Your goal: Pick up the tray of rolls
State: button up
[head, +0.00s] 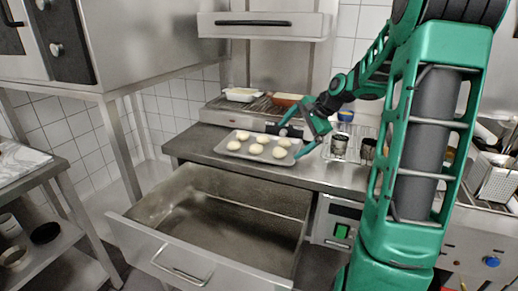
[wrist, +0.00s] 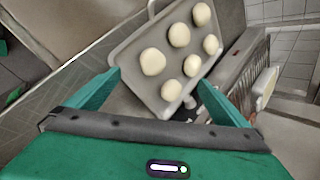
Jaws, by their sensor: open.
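The tray of rolls (head: 224,151) lies flat on the steel counter in the head view, a shallow grey metal tray with several pale round rolls (head: 256,149) on it. In the wrist view the tray (wrist: 127,55) is tilted in the picture, with its rolls (wrist: 153,62) in loose rows. My gripper (head: 293,143) is at the tray's right end in the head view. In the wrist view its two green fingers (wrist: 155,82) are spread apart, with the tray's near end between or below them. I cannot tell whether a finger touches the tray.
A large drawer (head: 225,215) stands open and empty below the counter. A grill (head: 250,107) with a white dish (head: 241,94) and a brown dish (head: 287,99) is behind the tray. Small containers (head: 339,144) stand to the right.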

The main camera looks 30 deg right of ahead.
aim_at(263, 142)
jog(key=w+d+m+t+y, duration=0.1)
jog(key=w+d+m, duration=0.1)
jog(key=w+d+m+t+y, duration=0.1)
jog(key=w+d+m, duration=0.1)
jog(key=shift+w+r+m, duration=0.15)
jog(key=shift+w+m, duration=0.15)
jog(key=shift+w+f+m+t+y, duration=0.15)
jog(key=shift+f+m+t+y, duration=0.15)
jog(key=shift+m+y, duration=0.3)
jog(key=shift+a+f+m+y, duration=0.25)
jog(key=shift+f+m+y, duration=0.15)
jog(key=shift+m, duration=0.1)
jog(key=m+y, duration=0.1)
jog(key=a+f+m+y, duration=0.1)
jog(key=shift+a+f+m+t, duration=0.1)
jog(key=shift+m+t, duration=0.2)
jog(key=shift+m, duration=0.1)
jog(key=shift+w+a+f, duration=0.1)
jog(key=shift+a+f, duration=0.1)
jog(key=shift+a, duration=0.15)
jog(key=x, duration=1)
jog(key=shift+r, duration=0.1)
jog(key=c, duration=1.2)
jog(key=shift+r, duration=0.1)
